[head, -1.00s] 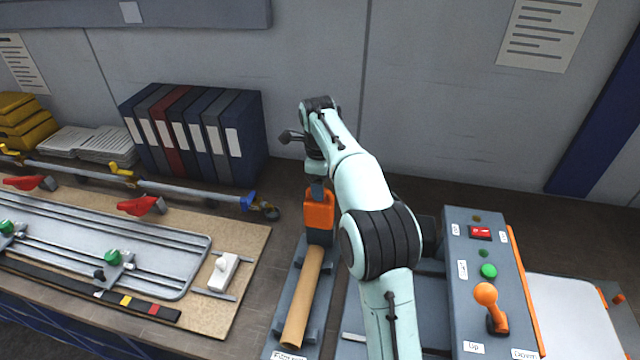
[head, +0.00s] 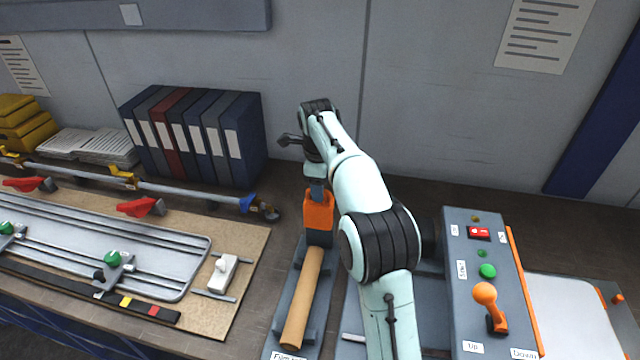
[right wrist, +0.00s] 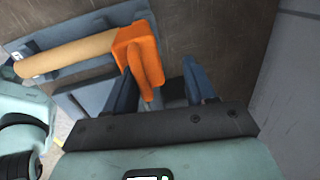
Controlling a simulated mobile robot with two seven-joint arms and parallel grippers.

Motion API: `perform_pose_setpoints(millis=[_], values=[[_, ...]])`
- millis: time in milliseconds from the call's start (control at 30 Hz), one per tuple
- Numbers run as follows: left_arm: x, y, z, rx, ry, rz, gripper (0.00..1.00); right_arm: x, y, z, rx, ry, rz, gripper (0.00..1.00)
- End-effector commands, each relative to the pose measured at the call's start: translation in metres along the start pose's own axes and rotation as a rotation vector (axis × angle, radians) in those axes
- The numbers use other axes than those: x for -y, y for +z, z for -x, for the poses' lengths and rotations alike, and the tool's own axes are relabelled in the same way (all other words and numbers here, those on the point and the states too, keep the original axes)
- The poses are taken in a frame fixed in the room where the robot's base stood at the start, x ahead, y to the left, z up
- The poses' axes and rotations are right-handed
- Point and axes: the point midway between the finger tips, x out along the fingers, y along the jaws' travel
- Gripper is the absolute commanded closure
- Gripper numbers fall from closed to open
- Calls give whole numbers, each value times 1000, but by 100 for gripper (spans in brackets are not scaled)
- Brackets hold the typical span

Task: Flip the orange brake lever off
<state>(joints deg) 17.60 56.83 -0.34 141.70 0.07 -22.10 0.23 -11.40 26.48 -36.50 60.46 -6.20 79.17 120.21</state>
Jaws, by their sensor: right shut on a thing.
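The orange brake lever (head: 319,212) stands at the far end of a tan roll on a grey holder, left of my right arm in the head view. In the right wrist view the orange lever (right wrist: 138,48) reaches down between the two blue fingers. My right gripper (head: 317,187) is above the lever, pointing down, and is shut on it. The right wrist view shows its fingers (right wrist: 160,88) on either side of the lever's end. Part of the lever is hidden by the gripper. My left gripper is not in view.
The tan roll (head: 303,298) lies on its holder in front of the lever. A control box (head: 470,265) with an orange-knobbed joystick (head: 487,300) stands at the right. A metal frame (head: 150,262) lies on a board at the left. Binders (head: 195,135) stand behind.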

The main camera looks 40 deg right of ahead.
Motion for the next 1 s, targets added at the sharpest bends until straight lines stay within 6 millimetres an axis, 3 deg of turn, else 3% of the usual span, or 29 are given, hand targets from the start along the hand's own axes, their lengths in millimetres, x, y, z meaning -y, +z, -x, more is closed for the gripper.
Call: perform_pose_setpoints(millis=[367, 500, 733, 767, 1000], values=[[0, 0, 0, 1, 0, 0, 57, 6, -6, -5, -14, -16, -9, 69], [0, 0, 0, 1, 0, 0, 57, 6, -5, 2, -12, -18, -9, 70], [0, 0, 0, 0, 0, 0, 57, 5, -4, 49, 0, -30, -12, 67], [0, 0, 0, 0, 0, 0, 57, 4, -5, 57, 1, -30, -12, 76], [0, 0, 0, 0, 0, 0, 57, -4, -2, 104, 2, -18, -6, 76]])
